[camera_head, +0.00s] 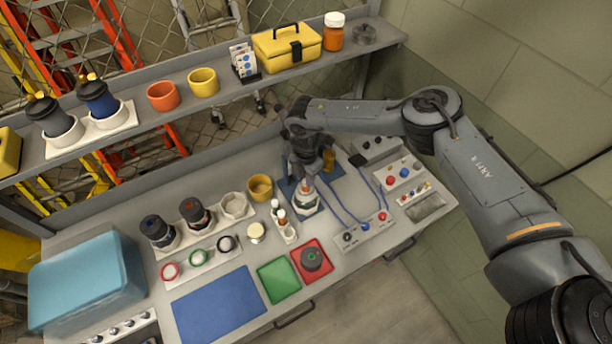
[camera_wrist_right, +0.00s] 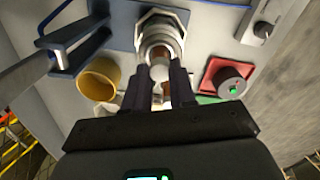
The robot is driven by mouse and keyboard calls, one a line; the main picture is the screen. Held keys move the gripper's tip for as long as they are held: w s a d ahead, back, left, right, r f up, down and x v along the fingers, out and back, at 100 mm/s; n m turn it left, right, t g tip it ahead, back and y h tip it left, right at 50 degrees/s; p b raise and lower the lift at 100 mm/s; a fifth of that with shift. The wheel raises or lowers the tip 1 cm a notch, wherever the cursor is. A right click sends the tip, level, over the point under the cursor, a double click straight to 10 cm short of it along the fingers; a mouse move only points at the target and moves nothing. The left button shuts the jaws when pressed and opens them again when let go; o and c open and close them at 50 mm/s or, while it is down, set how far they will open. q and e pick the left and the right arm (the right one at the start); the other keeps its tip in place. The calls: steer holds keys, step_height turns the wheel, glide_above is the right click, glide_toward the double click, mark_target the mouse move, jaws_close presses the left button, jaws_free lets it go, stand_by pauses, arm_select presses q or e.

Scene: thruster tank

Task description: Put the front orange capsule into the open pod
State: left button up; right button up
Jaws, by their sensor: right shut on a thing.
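My right gripper (camera_head: 306,172) points down over the work bench and is shut on an orange capsule (camera_head: 307,183). The capsule also shows between the fingers in the right wrist view (camera_wrist_right: 160,73), with a white end and an orange-brown part. The open pod (camera_head: 306,204), pale with a hexagonal rim, stands on the bench directly below the gripper. In the right wrist view the pod (camera_wrist_right: 161,30) is just beyond the fingertips. I cannot tell whether the capsule's lower end is inside the pod's opening. More capsules stand in a small white rack (camera_head: 289,234). My left gripper is not in view.
A yellow cup (camera_head: 260,187) stands left of the pod. A red tray (camera_head: 322,270) with a dark round part and a green tray (camera_head: 279,281) lie in front. Blue cables (camera_head: 343,214) and a control panel (camera_head: 368,231) are to the right. A shelf (camera_head: 225,88) runs behind.

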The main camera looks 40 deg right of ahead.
steer(key=shift+f, duration=0.3)
stand_by(0.4)
steer(key=o, duration=0.9)
steer(key=shift+r+b, duration=0.7)
steer(key=shift+r, duration=4.75)
